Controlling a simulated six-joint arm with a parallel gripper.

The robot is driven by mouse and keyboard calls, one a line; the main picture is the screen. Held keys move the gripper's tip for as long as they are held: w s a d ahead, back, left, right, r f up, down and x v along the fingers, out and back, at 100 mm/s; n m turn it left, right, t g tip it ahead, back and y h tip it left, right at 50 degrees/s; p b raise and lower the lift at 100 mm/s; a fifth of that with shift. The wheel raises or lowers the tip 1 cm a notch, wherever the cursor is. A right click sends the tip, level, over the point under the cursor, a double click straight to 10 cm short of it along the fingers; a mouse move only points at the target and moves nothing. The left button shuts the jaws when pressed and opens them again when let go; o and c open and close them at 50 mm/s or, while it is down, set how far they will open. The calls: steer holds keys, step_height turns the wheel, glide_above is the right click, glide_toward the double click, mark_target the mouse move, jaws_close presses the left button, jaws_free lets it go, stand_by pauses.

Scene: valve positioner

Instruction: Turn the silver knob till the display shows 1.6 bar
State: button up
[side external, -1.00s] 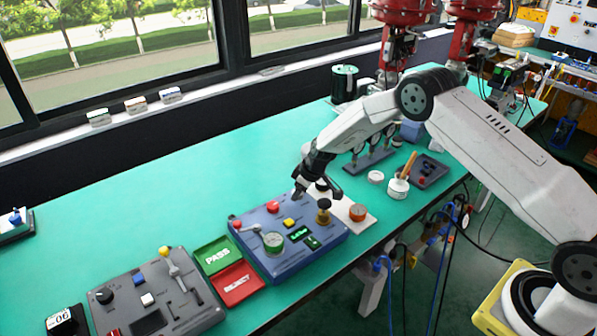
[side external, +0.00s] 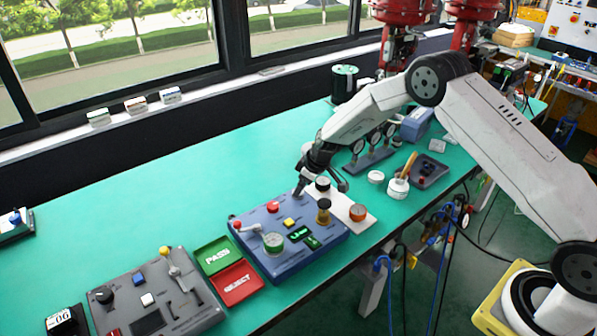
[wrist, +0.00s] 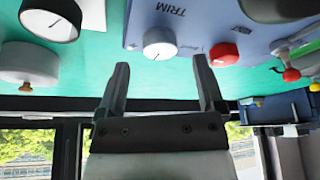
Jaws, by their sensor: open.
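The silver knob (wrist: 160,44) shows in the wrist view, round and pale with a dark pointer line, beside the word TRIM on the blue panel (wrist: 195,15). My gripper (wrist: 161,66) is open and empty, and the knob appears beyond the gap between its fingertips. In the side view my gripper (side external: 321,188) hangs over the back right corner of the blue panel (side external: 262,217), and the knob cannot be made out there. The small green-lit display (side external: 299,233) is on the panel's front part; its digits are too small to read.
A red button (wrist: 223,54) is close to the knob. The panel also bears a yellow button (side external: 289,222), a round gauge (side external: 273,242) and a brass-coloured part (side external: 323,211).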

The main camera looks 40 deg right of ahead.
steer(key=shift+v, duration=2.3)
steer(key=shift+w+a, duration=0.1)
steer(key=w+a+n+g, duration=0.1)
steer(key=w+n+g, duration=0.1)
steer(key=shift+a+n, duration=0.3)
steer(key=shift+a, duration=0.05)
steer(key=shift+w+n+g+h, duration=0.25)
steer(key=shift+n+g+h, duration=0.15)
steer(key=shift+n+g, duration=0.15)
steer(key=shift+w+d+r+n+g+h, duration=0.25)
steer(key=shift+n+g+h, duration=0.2)
steer(key=shift+g+h, duration=0.15)
steer(key=shift+f, duration=0.1)
steer(key=shift+f, duration=3.8)
